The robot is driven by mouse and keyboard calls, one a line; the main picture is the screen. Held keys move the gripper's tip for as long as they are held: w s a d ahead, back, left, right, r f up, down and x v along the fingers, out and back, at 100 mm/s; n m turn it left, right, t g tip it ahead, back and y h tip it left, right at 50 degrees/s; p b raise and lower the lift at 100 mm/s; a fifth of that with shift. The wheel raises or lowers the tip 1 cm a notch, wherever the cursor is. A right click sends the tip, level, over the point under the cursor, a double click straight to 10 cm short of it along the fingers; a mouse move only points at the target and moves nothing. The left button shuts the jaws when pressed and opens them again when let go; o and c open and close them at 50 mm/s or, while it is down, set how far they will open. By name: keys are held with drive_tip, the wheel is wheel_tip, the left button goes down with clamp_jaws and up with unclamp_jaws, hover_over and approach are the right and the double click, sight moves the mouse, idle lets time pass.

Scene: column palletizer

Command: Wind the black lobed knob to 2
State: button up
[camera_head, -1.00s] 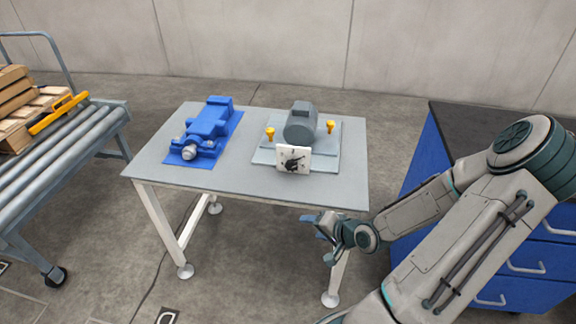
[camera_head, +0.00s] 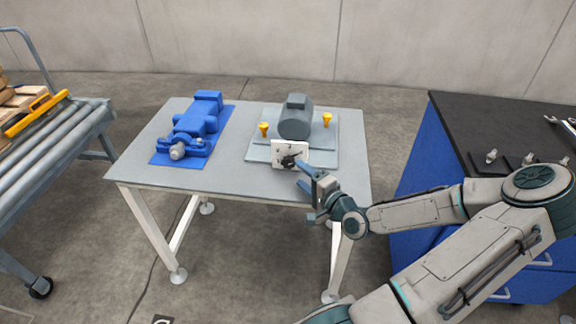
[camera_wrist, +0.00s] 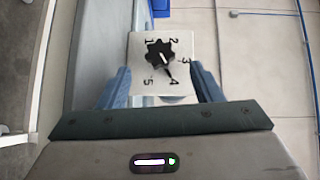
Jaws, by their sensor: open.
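In the head view the knob (camera_head: 289,161) and plate (camera_head: 283,148) stand at the front of a grey motor unit (camera_head: 296,120) and are partly hidden by a finger. My gripper (camera_wrist: 159,70) is open and empty, its blue fingers to either side of the plate in the wrist view. In the head view my gripper (camera_head: 305,190) is at the table's front edge, close to the knob; contact cannot be told.
The grey table (camera_head: 228,177) also holds a blue machine part (camera_head: 197,125) on a blue mat. Two yellow knobs (camera_head: 264,129) (camera_head: 327,119) flank the motor. A blue cabinet (camera_head: 424,150) stands right, a roller conveyor (camera_head: 50,140) left.

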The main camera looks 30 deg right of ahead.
sight(289, 165)
drive_tip(key=x, duration=0.7)
drive_tip(key=shift+w, duration=0.25)
drive_tip(key=c, duration=1)
